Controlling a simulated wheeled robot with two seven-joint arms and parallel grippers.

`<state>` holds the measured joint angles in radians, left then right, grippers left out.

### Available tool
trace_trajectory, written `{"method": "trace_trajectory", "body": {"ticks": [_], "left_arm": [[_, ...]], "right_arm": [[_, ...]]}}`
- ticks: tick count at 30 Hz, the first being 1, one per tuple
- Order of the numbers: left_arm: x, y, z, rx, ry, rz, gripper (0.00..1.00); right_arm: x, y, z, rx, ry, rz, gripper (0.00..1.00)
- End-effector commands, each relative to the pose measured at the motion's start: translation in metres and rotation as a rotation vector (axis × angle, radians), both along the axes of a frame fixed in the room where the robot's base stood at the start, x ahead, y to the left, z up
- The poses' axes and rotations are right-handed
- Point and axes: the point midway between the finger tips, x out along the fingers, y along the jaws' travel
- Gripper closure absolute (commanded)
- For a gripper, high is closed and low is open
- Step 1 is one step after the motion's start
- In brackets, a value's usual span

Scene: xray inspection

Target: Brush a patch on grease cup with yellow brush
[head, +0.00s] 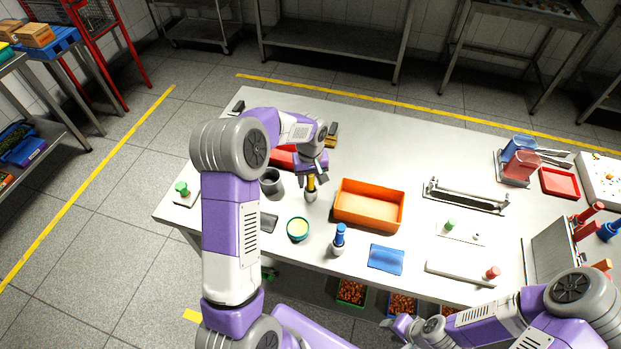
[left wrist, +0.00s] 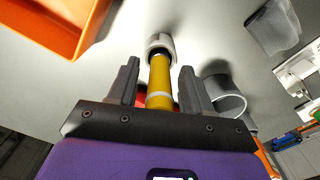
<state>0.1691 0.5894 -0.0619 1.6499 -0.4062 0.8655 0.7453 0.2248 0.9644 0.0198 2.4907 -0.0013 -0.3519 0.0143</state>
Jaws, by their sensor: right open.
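The yellow brush (head: 310,184) stands upright in a small grey holder (head: 311,196) on the table. My left gripper (head: 312,178) is above it, and the left wrist view shows the yellow handle (left wrist: 160,78) between the two fingers, with gaps at its sides. The left gripper is open. A round cup with a teal rim and pale yellow contents (head: 298,229), which looks like the grease cup, stands nearer the table's front edge. My right gripper (head: 402,326) is open at the front edge, partly hidden by its own arm.
An orange bin (head: 368,222) is right of the brush and a grey cup (head: 271,182) left of it. A blue-handled brush (head: 339,238) stands in a holder near the front. A blue cloth (head: 386,259) lies flat. A metal rack (head: 465,196) is further right.

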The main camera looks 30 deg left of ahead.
Motion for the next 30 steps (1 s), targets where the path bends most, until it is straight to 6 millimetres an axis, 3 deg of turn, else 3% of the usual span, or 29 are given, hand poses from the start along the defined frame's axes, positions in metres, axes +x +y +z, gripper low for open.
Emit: {"method": "trace_trajectory", "body": {"ticks": [7, 19, 30], "left_arm": [[0.0, 0.0, 0.0, -0.001, -0.001, 0.001, 0.5], [0.007, 0.004, 0.065, 0.002, -0.002, 0.001, 0.5], [0.006, 0.004, 0.077, 0.001, 0.002, 0.001, 0.5]], "right_arm": [[0.0, 0.0, 0.0, 0.0, 0.0, 0.0, 0.57], [0.0, 0.0, 0.009, 0.0, 0.0, 0.0, 0.57], [0.0, 0.0, 0.011, 0.0, 0.0, 0.0, 0.57]]}}
